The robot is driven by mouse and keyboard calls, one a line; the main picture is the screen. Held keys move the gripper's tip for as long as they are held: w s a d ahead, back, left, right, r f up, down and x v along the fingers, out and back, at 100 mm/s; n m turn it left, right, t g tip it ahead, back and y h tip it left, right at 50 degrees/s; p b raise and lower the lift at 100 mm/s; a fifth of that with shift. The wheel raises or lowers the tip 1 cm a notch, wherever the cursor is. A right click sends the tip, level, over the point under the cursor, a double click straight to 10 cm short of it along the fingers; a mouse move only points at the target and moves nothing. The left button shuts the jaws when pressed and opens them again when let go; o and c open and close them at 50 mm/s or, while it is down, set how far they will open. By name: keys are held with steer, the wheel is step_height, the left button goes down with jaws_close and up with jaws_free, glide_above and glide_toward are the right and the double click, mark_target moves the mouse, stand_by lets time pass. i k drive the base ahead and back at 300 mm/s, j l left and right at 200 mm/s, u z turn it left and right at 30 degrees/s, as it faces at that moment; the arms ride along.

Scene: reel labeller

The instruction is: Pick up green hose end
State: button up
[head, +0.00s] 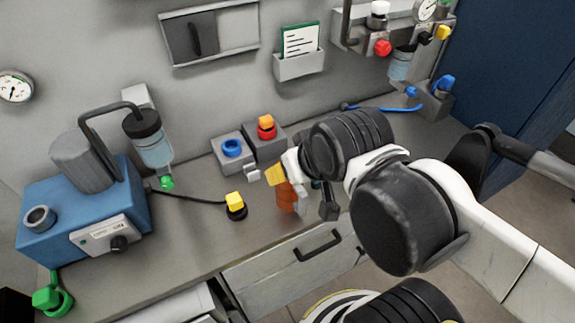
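A green hose piece (52,299) with a thick ring-like end lies at the bottom left, at the front corner of the blue pump unit (62,240). A smaller green fitting (167,183) sits under the clear jar at the unit's right side. I cannot tell for certain which of these is the hose end. My gripper (328,206) hangs over the worktop near the middle, well to the right of both green parts. It is mostly hidden behind my arm links, and its opening cannot be made out.
An orange object (287,198) stands beside my gripper. A yellow-capped connector (235,203) on a black cable lies on the worktop (190,235). Grey blocks with a blue ring (232,148) and a red-orange cap (266,127) stand behind. A drawer handle (318,246) projects below the front edge.

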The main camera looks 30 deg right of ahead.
mark_target(47, 298)
steer(key=u, duration=1.85)
steer(key=i+j, duration=0.8)
steer(key=i+l+z, duration=0.05)
